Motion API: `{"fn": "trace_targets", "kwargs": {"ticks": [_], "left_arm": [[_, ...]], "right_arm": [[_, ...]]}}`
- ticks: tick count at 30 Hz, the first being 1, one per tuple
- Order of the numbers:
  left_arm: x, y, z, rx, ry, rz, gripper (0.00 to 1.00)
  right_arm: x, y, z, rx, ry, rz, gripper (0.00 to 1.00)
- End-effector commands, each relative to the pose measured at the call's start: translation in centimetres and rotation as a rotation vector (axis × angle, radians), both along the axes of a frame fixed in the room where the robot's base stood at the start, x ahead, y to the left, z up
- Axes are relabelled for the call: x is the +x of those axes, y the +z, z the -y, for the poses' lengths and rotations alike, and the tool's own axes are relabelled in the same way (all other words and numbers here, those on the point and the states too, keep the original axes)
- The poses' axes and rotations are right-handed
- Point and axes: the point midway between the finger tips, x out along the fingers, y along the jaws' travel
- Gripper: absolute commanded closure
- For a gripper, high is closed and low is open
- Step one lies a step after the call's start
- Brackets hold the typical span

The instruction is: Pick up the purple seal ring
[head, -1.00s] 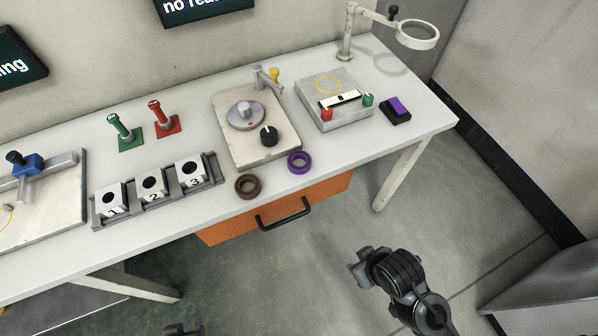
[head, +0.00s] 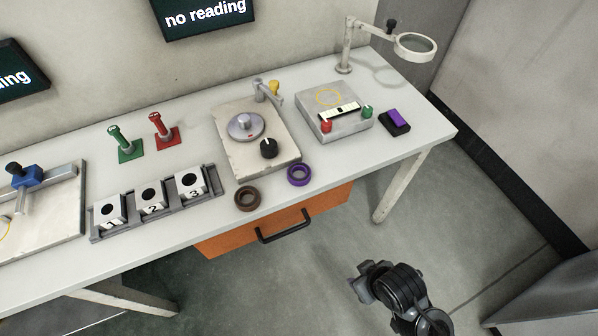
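The purple seal ring (head: 299,174) lies flat on the table's front edge area, right of a brown ring (head: 247,198) and in front of the beige plate with a black knob. My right gripper (head: 362,283) is in front of the table, over the floor, below and to the right of the purple ring and well apart from it. I cannot tell whether its fingers are open or shut. My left gripper is not visible.
The beige plate (head: 238,155) carries a metal disc and black knob. A grey box (head: 343,127) with red and green knobs stands behind right. A numbered block rack (head: 154,204) is at left. An orange drawer (head: 228,241) with a black handle hangs beneath the table.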

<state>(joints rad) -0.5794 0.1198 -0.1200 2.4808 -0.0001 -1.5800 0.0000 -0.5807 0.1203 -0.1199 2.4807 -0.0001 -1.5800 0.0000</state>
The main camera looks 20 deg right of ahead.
Motion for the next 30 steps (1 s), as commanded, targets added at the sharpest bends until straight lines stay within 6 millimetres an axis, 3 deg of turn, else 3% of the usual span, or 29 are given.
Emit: {"fn": "trace_targets", "kwargs": {"ticks": [10,21,30], "left_arm": [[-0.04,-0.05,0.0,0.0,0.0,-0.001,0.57],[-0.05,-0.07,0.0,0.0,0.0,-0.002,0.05],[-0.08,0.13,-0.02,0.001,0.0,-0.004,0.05]], "right_arm": [[-0.02,-0.04,-0.01,0.0,0.0,-0.001,0.57],[-0.02,-0.05,-0.02,0.0,0.0,-0.001,0.57],[-0.02,0.21,-0.01,0.0,0.0,-0.001,0.57]]}}
